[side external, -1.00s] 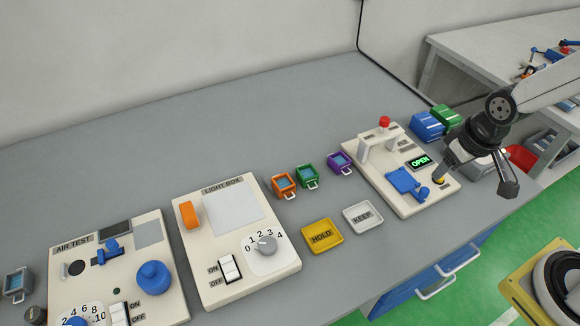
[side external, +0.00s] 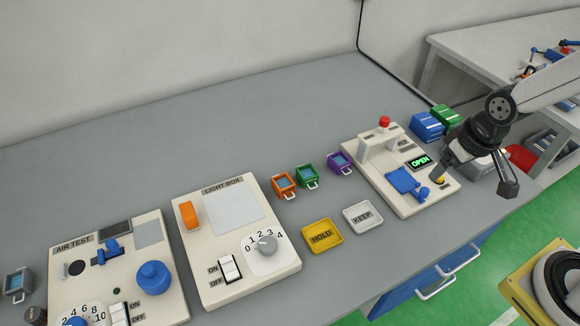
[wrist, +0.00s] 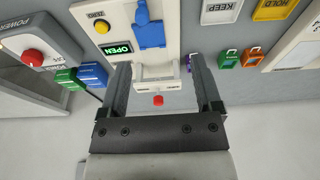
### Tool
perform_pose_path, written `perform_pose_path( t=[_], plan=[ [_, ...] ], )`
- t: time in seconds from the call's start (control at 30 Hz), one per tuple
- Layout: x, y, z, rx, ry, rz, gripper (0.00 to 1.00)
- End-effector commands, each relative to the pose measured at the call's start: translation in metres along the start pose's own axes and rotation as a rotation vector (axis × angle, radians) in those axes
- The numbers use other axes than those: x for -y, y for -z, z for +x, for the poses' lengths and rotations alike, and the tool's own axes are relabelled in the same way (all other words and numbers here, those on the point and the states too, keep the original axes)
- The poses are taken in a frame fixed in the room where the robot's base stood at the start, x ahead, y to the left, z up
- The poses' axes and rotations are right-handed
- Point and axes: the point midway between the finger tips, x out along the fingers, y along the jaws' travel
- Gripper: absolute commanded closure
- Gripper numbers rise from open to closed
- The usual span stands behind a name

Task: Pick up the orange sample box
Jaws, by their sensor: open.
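The orange sample box (side external: 284,184) stands on the grey bench beside the light box, left of the green sample box (side external: 307,176). A purple sample box (side external: 340,162) stands further right. In the wrist view the orange box (wrist: 252,57) is at the upper right, next to the green one (wrist: 229,58). My gripper (side external: 476,183) is open and empty, above the right end of the bench by the device with the OPEN display, well apart from the orange box. In the wrist view its two fingers (wrist: 160,80) point toward that device.
The OPEN device (side external: 400,170) with a white arch and red knob stands between my gripper and the boxes. The yellow HOLD tray (side external: 322,250) and white KEEP tray (side external: 363,230) lie in front of the boxes. The light box (side external: 206,275) is to their left. The bench behind is clear.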

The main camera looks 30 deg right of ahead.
Motion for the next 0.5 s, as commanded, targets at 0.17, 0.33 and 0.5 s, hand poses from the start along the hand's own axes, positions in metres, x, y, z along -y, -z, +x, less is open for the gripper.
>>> perform_pose_path(
  t=[0.17,0.33,0.5],
  plan=[
    [0.005,0.010,0.003,-0.002,-0.001,-0.005,0.18],
    [0.019,0.037,0.012,-0.010,-0.006,-0.014,0.18],
    [0.047,0.075,0.028,-0.027,-0.012,-0.024,0.18]
  ],
)
